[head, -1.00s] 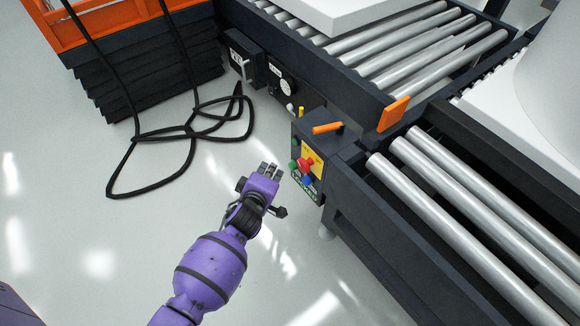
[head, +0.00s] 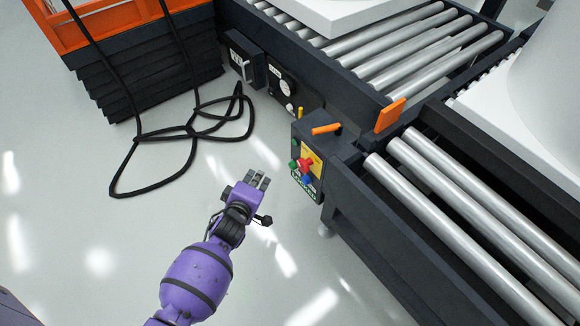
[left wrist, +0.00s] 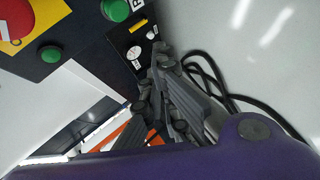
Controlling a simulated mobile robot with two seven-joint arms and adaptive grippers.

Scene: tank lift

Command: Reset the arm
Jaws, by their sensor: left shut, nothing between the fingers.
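My left arm is purple and comes in from the bottom of the head view. Its gripper (head: 258,181) is shut and empty, over the pale floor just left of the control box (head: 311,160). The box carries an orange handle, a red knob on a yellow plate, and green and blue buttons. A clear gap lies between the fingers and the box. In the left wrist view the grey fingers (left wrist: 165,95) are together, with the control panel (left wrist: 85,35) at upper left. My right gripper is not in view.
Roller conveyors (head: 440,200) with dark frames fill the right side, carrying large white objects. An orange lift with black bellows (head: 150,65) stands at upper left. A black cable (head: 160,190) loops on the floor.

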